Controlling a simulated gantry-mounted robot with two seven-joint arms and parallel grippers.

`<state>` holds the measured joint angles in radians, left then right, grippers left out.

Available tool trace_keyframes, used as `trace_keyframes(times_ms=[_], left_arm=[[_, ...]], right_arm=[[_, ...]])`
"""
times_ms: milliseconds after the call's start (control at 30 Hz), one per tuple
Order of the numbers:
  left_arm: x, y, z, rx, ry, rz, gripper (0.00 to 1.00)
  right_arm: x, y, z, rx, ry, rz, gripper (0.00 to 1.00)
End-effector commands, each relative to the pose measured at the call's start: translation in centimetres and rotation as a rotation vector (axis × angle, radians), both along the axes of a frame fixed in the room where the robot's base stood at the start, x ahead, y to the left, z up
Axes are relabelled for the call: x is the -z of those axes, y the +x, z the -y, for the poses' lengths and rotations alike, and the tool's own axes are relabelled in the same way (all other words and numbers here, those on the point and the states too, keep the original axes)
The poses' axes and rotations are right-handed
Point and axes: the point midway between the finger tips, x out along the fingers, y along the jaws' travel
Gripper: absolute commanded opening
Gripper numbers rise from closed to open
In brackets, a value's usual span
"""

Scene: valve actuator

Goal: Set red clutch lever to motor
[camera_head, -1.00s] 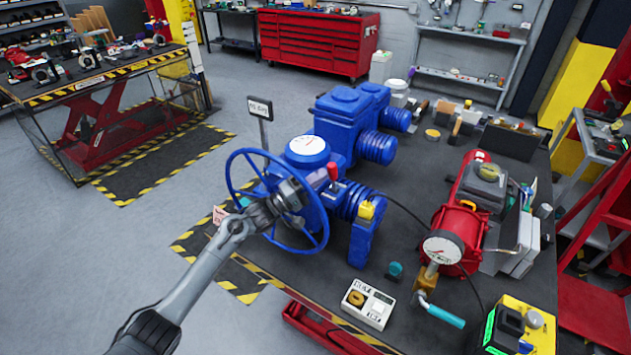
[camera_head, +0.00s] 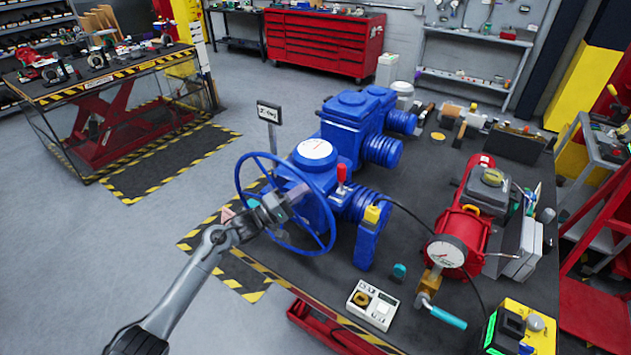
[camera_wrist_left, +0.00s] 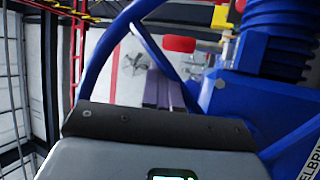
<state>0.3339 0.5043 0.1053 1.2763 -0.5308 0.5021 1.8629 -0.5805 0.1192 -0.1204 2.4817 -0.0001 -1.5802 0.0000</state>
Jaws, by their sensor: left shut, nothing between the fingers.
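The blue valve actuator (camera_head: 312,180) stands on the dark table with a large blue handwheel (camera_head: 328,240) on its near left side. The red clutch lever (camera_head: 341,174) stands roughly upright on the actuator, right of the white round dial. In the left wrist view a red knob (camera_wrist_left: 180,44) shows beyond the fingers. My left gripper (camera_head: 299,193) is shut and empty at the handwheel, left of and apart from the lever. Its fingers also show in the left wrist view (camera_wrist_left: 165,88), close to the blue wheel rim. The lever's markings are not readable. My right gripper is out of view.
The handwheel rim and spokes surround the left gripper closely. A yellow-topped blue part (camera_head: 370,232) stands right of the wheel. A red device with a gauge (camera_head: 447,251) and a white box (camera_head: 373,304) are farther right. A small sign (camera_head: 269,112) stands behind the wheel.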

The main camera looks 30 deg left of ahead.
Motion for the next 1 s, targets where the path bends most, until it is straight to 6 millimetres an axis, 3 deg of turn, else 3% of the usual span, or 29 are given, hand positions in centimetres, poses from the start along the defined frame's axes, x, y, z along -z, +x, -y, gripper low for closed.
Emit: trace_keyframes(times_ms=[200,400,1000], left_arm=[[0.4,-3.6,-1.7,-0.001,0.002,0.001,0.0],[0.5,-5.5,-2.6,-0.001,0.0,0.002,0.0],[1.1,-6.3,-2.6,0.003,-0.003,-0.008,0.0]], right_arm=[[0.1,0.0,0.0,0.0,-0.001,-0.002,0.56],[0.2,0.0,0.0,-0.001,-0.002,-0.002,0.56],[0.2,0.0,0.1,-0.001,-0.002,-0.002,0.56]])
